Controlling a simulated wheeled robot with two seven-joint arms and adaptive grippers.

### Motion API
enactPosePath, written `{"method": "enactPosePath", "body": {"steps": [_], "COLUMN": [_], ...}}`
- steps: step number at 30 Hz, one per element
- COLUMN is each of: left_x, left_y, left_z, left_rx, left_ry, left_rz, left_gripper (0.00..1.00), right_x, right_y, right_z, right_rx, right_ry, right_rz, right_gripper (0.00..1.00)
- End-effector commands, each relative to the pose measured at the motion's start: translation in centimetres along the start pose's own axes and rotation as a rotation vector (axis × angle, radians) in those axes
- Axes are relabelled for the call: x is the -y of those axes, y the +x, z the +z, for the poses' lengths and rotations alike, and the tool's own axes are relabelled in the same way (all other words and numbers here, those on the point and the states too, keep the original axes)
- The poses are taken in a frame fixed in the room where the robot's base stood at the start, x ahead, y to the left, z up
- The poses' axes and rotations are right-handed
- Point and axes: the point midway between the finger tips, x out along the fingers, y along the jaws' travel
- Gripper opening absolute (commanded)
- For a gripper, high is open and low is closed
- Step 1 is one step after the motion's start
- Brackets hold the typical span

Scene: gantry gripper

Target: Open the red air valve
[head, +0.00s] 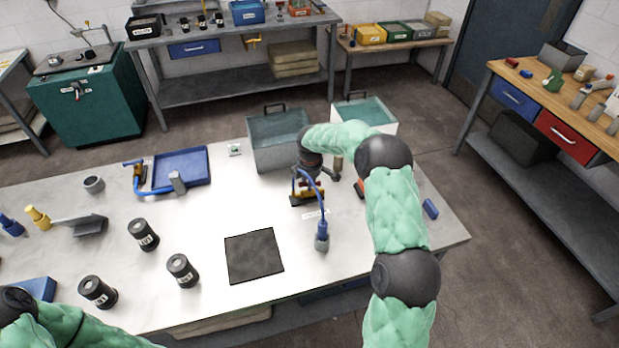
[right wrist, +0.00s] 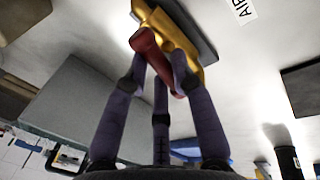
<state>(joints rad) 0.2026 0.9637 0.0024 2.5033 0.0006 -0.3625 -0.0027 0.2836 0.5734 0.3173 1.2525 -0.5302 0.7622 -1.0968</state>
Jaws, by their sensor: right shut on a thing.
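The air valve has a brass body (right wrist: 178,32) and a red handle (right wrist: 146,42) in the right wrist view, mounted on a dark block. My right gripper (right wrist: 164,75) has its fingers closed around the red handle. In the head view the valve (head: 299,190) sits on the white table, partly hidden under my right gripper (head: 306,178). A blue hose (head: 323,208) runs from the valve to a blue-grey nozzle on the table. An AIR label (right wrist: 241,9) lies next to the valve. My left arm enters at the lower left; its gripper is out of view.
A grey bin (head: 277,150) stands just behind the valve, with a white-walled bin (head: 364,110) to its right. A blue tray (head: 181,167) is further left. The table's front right is mostly clear.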

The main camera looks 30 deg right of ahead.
Motion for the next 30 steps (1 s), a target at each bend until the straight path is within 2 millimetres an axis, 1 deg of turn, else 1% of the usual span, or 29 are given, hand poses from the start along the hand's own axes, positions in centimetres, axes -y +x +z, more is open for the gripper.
{"method": "enactPosePath", "body": {"steps": [3, 12, 29, 30], "left_x": [-0.2, -0.5, -0.5, -0.5], "left_y": [-0.7, -1.3, -1.4, -1.4], "left_z": [0.0, 0.1, 0.1, 0.1], "left_rx": [0.0, 0.0, 0.0, 0.0], "left_ry": [0.0, 0.0, 0.0, 0.0], "left_rz": [0.0, 0.0, 0.0, 0.0], "left_gripper": [0.4, 0.4, 0.4, 0.4], "right_x": [0.0, 0.0, 0.0, 0.0], "right_y": [-0.1, 0.0, 0.1, 0.1], "right_z": [0.0, -0.1, -0.1, -0.1], "right_rx": [-0.015, -0.039, -0.044, -0.044], "right_ry": [-0.073, -0.192, -0.223, -0.223], "right_rz": [0.0, 0.0, 0.0, 0.0], "right_gripper": [0.0, 0.0, 0.0, 0.31]}}
